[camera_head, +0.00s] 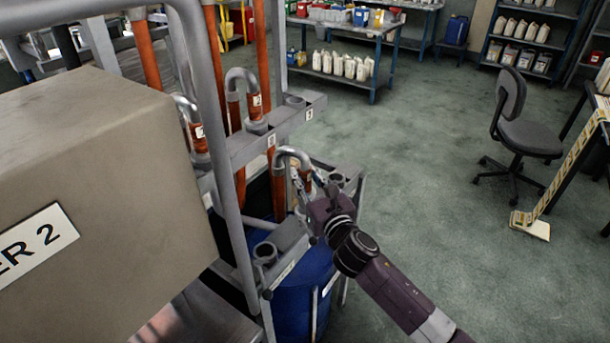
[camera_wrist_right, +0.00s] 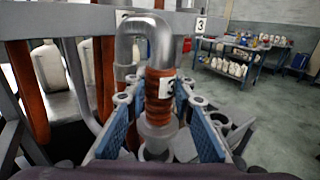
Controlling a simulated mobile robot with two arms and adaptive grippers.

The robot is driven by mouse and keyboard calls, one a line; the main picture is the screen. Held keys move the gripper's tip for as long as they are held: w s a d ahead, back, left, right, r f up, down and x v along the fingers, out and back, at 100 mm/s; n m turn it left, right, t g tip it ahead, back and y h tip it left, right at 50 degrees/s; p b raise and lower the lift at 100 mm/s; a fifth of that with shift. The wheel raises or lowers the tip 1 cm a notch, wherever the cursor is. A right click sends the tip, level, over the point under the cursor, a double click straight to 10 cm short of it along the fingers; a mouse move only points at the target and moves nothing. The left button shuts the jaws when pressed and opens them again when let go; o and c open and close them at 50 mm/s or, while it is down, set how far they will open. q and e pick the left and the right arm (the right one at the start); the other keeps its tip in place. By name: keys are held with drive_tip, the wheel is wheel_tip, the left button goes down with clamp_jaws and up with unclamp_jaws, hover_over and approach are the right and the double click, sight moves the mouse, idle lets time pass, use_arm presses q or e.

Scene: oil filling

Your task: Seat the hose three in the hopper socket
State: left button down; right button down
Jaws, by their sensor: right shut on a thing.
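Hose three (camera_wrist_right: 160,92) has a bent grey metal end, an orange sleeve and a tag reading 3. In the right wrist view it stands upright between the blue-padded fingers of my right gripper (camera_wrist_right: 163,112), which is shut on it. In the head view the bent end of hose three (camera_head: 291,153) shows beside my right gripper (camera_head: 310,190), above the lower rail. The hopper socket cannot be told apart for certain. Open grey ring sockets show on the lower rail, one at the front (camera_head: 265,252) and one behind the gripper (camera_head: 337,177). My left gripper is not in view.
A large beige box (camera_head: 100,170) marked "ER 2" fills the left. Other orange hoses with bent ends (camera_head: 240,80) stand at the upper rail (camera_head: 275,130). A blue drum (camera_head: 300,300) stands below. An office chair (camera_head: 525,125) stands right; open floor lies between.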

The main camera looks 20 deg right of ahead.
drive_tip(key=shift+r, duration=0.15)
drive_tip(key=shift+w+d+f+p, duration=0.1)
drive_tip(key=shift+f+p, duration=0.1)
drive_tip(key=shift+p, duration=0.5)
drive_tip(key=shift+f+p, duration=0.25)
drive_tip(key=shift+p, duration=0.05)
drive_tip(key=shift+f+p, duration=0.55)
drive_tip(key=shift+f, duration=0.5)
drive_tip(key=shift+f+b, duration=1.3)
drive_tip(key=shift+b, duration=0.15)
